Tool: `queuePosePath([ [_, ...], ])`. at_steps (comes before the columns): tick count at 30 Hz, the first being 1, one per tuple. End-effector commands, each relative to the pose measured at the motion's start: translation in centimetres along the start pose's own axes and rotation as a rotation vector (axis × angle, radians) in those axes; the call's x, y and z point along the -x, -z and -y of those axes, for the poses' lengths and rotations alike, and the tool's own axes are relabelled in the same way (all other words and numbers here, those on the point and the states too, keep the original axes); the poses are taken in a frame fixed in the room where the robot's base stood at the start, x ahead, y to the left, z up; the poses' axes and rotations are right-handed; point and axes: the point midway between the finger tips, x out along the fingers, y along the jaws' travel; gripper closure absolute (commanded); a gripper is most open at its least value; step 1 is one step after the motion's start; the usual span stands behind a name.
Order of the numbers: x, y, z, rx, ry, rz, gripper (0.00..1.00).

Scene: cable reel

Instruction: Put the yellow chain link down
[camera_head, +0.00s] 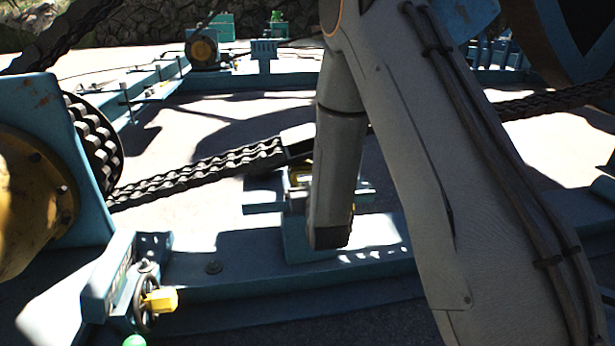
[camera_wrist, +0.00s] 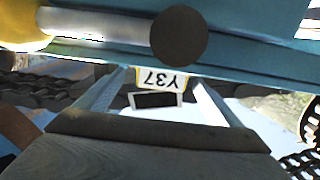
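I take this for the yellow chain link (camera_wrist: 158,77). It fills the gap between the fingertips, which look shut on it. A dark block in a pale frame shows just below the marking. In the head view, a bit of yellow (camera_head: 302,174) shows beside my arm, above a blue stand; whether it is the link I cannot tell.
A dark chain (camera_head: 205,170) runs from a toothed wheel (camera_head: 95,145) at left toward the middle, partly behind my arm. A small handwheel (camera_head: 146,306) with a yellow handle stands at front left. In the wrist view, a blue beam (camera_wrist: 250,55) crosses close above the fingertips.

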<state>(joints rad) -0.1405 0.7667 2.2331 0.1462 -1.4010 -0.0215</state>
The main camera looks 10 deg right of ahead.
Motion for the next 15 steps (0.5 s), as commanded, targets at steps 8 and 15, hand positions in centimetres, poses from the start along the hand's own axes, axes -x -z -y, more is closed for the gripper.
queuePosePath([
  [8, 0.6, 0.7, 0.0, 0.000, 0.000, 0.002, 0.12],
  [15, 5.2, 0.8, 0.0, 0.002, 0.001, 0.005, 0.12],
])
